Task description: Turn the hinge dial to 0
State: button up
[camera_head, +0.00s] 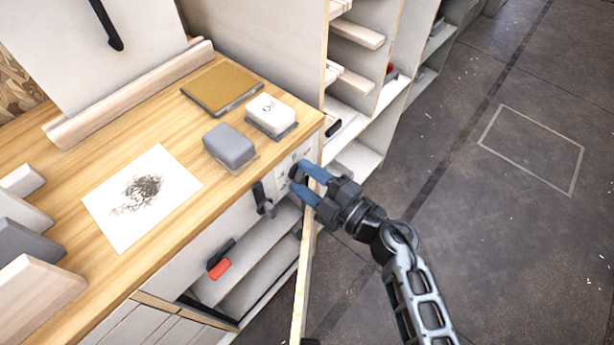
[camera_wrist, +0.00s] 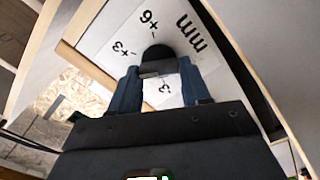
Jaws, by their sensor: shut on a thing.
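The hinge dial is a dark knob (camera_wrist: 158,56) on a pale label plate (camera_wrist: 110,42) in the wrist view. Printed marks around it include +3, +6, another 3 and "mm". In the head view the plate (camera_head: 281,181) is on the cabinet's end, just below the worktop edge. My gripper (camera_head: 297,176) reaches it from the right. Its blue fingers (camera_wrist: 158,82) are shut on the knob, one on each side. The fingers and gripper body hide part of the knob and plate, and I cannot tell which mark the knob points to.
The wooden worktop (camera_head: 188,132) carries a grey block (camera_head: 229,146), a white block (camera_head: 271,113), a tan pad (camera_head: 222,89) and a sheet with a dark smudge (camera_head: 141,197). An open door edge (camera_head: 302,285) stands below my gripper. Open shelves stand behind; the floor at right is clear.

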jog(key=n, duration=0.3)
jog(key=n+b, duration=0.1)
jog(key=n, duration=0.1)
jog(key=shift+s+f+n, duration=0.1)
jog(key=shift+f+n, duration=0.1)
jog(key=shift+n, duration=0.2)
dwell(0.4)
jog(key=o, duration=1.1)
jog(key=shift+c, duration=0.2)
jog(key=v, duration=0.7)
jog(key=shift+s+d, duration=0.2)
jog(key=shift+d, duration=0.1)
